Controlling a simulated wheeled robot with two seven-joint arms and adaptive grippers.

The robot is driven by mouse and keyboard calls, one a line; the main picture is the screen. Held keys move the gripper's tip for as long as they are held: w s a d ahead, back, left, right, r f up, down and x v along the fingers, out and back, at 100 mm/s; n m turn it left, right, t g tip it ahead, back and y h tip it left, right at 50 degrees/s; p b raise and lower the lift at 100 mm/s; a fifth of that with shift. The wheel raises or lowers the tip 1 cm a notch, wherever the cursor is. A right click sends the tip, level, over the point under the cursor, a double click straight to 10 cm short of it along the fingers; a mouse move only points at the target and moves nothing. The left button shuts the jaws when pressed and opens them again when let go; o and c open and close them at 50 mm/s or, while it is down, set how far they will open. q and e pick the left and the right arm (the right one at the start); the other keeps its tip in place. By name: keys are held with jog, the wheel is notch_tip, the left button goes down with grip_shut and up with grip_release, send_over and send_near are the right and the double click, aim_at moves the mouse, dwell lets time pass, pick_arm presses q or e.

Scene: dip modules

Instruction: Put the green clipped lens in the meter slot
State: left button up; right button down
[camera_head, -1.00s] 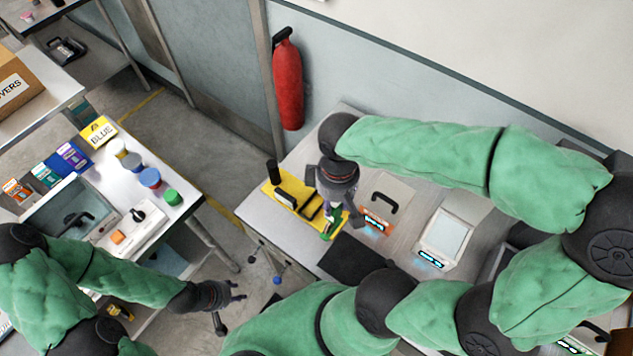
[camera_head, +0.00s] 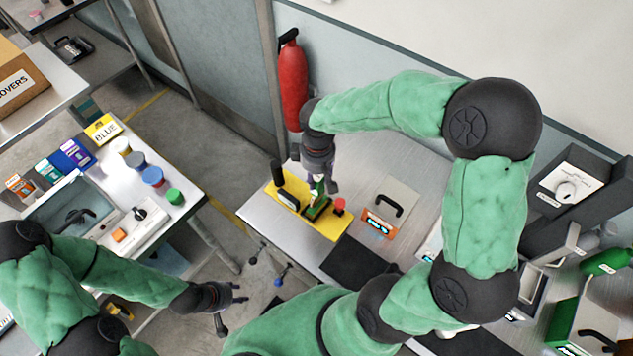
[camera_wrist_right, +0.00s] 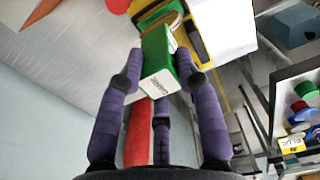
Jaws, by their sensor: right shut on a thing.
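A green block with a white label (camera_wrist_right: 158,62), which looks like the green clipped lens, is between the fingers of my right gripper (camera_wrist_right: 160,72) in the right wrist view. My right gripper (camera_head: 320,188) is shut on it in the head view, pointing down over a yellow plate (camera_head: 325,228). A green piece (camera_head: 317,209) shows just under the fingertips; I cannot tell whether it touches the plate. A dark device with a dial (camera_head: 566,190) stands at the right, possibly the meter; its slot cannot be made out. My left gripper (camera_head: 236,297) is open and empty, beside the left table.
The yellow plate carries a red knob (camera_head: 339,205) and a black upright handle (camera_head: 278,172). A green bottle (camera_head: 606,262) lies at far right. A black mat (camera_head: 352,262) is bare.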

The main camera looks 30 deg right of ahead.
jog(key=shift+w+d+f, duration=0.1)
jog(key=shift+w+f, duration=0.1)
jog(key=shift+f, duration=0.85)
jog(key=shift+w+f, duration=0.2)
jog(key=shift+f, duration=0.8)
jog(key=shift+b, duration=0.3)
jog(key=shift+f, duration=0.15)
jog(key=c, duration=0.9)
grip_release()
jog(key=shift+o, duration=0.2)
jog(key=shift+r, duration=0.35)
notch_tip(320, 180, up, 12)
jog(key=shift+f+p, duration=0.15)
jog(key=shift+p, duration=0.7)
